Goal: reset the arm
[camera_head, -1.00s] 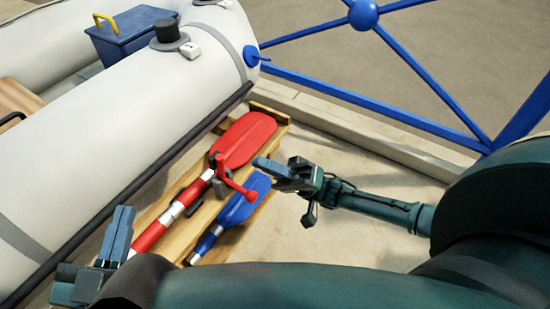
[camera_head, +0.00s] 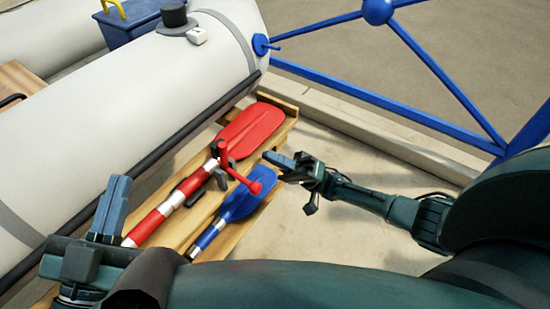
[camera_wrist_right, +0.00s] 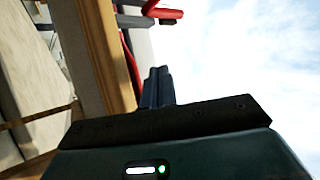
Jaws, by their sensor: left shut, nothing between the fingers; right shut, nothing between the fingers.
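My left gripper (camera_head: 113,205) is shut and empty at the lower left in the head view, beside the lower end of the red paddle (camera_head: 158,218). My right gripper (camera_head: 280,161) is shut and empty, at the upper end of the blue paddle (camera_head: 240,203) in the picture; I cannot tell whether it touches anything. In the right wrist view its closed fingers (camera_wrist_right: 157,87) point up, with wooden framing (camera_wrist_right: 104,50) and a red part (camera_wrist_right: 163,11) beyond. Both paddles lie on a wooden rack (camera_head: 205,208), with a red handle (camera_head: 238,175) between them.
A grey-white inflatable boat (camera_head: 120,125) fills the upper left, with a blue box (camera_head: 132,20) on it. Blue metal bars (camera_head: 375,97) cross the upper right. Pale floor (camera_head: 335,235) below and right of the rack is clear.

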